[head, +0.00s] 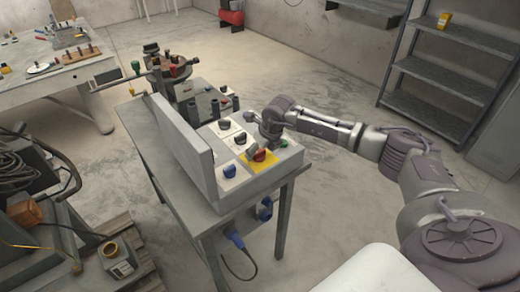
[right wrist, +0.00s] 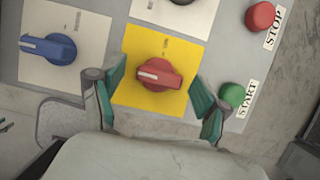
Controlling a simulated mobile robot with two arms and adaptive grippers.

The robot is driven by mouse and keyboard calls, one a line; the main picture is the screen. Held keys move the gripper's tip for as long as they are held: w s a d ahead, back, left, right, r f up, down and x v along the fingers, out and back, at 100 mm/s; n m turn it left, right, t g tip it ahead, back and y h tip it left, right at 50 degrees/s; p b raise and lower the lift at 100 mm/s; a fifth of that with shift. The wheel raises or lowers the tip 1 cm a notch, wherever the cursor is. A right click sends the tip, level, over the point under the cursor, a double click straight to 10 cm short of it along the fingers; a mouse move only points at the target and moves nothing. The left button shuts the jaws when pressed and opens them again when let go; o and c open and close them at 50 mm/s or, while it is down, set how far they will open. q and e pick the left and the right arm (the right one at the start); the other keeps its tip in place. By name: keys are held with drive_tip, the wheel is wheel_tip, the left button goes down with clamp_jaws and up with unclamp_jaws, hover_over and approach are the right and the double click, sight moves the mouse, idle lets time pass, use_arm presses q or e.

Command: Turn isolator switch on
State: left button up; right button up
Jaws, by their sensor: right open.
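The isolator switch, taken to be the red rotary knob (right wrist: 158,74) on a yellow plate (right wrist: 130,96), sits on the grey control panel. Its white pointer line lies roughly crosswise in the right wrist view. In the head view the red knob (head: 261,155) shows at the panel's near right corner. My right gripper (right wrist: 158,78) is open, with one green-padded finger on each side of the knob. Gaps show between the pads and the knob, and I see no contact. In the head view my right gripper (head: 268,146) is over that corner. My left gripper is not in view.
A blue knob (right wrist: 48,49) is left of the yellow plate. A green START button (right wrist: 232,94) is close to the right finger, and a red STOP button (right wrist: 262,16) is above it. A raised grey plate (head: 180,140) stands along the panel's left side.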

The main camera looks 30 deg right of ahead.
drive_tip(key=shift+c, duration=0.8)
drive_tip(key=c, duration=1)
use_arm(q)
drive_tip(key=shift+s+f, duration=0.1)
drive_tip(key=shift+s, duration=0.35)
